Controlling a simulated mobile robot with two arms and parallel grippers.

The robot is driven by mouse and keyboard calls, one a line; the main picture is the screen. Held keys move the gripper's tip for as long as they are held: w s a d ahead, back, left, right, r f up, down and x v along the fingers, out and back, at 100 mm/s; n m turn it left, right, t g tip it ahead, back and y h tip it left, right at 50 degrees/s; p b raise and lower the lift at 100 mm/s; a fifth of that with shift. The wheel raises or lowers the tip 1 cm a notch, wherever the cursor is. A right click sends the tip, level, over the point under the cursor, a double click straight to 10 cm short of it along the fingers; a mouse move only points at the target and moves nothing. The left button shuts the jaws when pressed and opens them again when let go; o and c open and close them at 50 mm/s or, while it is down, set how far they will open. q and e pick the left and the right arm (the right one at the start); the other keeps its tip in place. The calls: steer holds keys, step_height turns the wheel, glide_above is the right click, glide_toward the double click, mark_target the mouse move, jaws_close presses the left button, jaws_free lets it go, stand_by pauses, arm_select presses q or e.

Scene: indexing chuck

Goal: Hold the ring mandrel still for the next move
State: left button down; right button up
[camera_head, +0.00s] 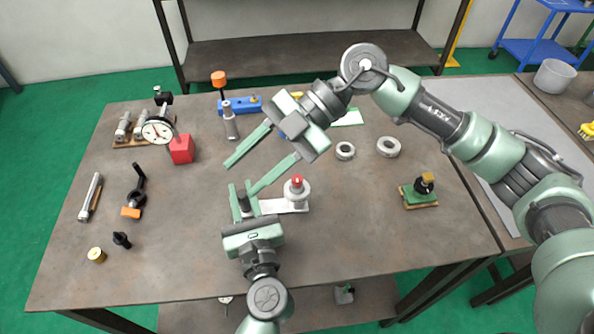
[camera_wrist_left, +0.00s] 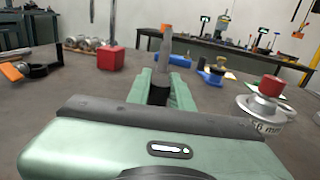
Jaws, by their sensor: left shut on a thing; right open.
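My left gripper (camera_head: 243,192) comes in from the bottom of the head view. It is shut on a dark upright cylinder (camera_head: 243,203), apparently the ring mandrel. The cylinder also shows between the fingers in the left wrist view (camera_wrist_left: 158,95); its lower part is hidden. My right gripper (camera_head: 240,176) is open, its two long fingers wide apart, just beyond and above the left fingertips. No object shows between its fingers. Right of the left gripper stands a round white fixture (camera_head: 298,196) with a red knob (camera_head: 297,181) on a white plate (camera_head: 270,206).
A grey stepped post (camera_head: 230,122) and a blue block (camera_head: 250,107) stand behind the grippers. A red cube (camera_head: 181,149) and dial gauge (camera_head: 157,130) are at left. Two metal rings (camera_head: 388,147) lie at right, near a green-based fixture (camera_head: 419,194).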

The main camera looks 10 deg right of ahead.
steer(key=n+h, duration=0.2)
steer(key=n+t+h, duration=0.4)
steer(key=h, duration=0.5)
glide_toward(297, 179)
step_height(297, 179, down, 8)
steer(key=shift+s+d+f, duration=0.1)
steer(key=shift+d+f, duration=0.05)
steer(key=shift+f, duration=0.1)
jaws_close()
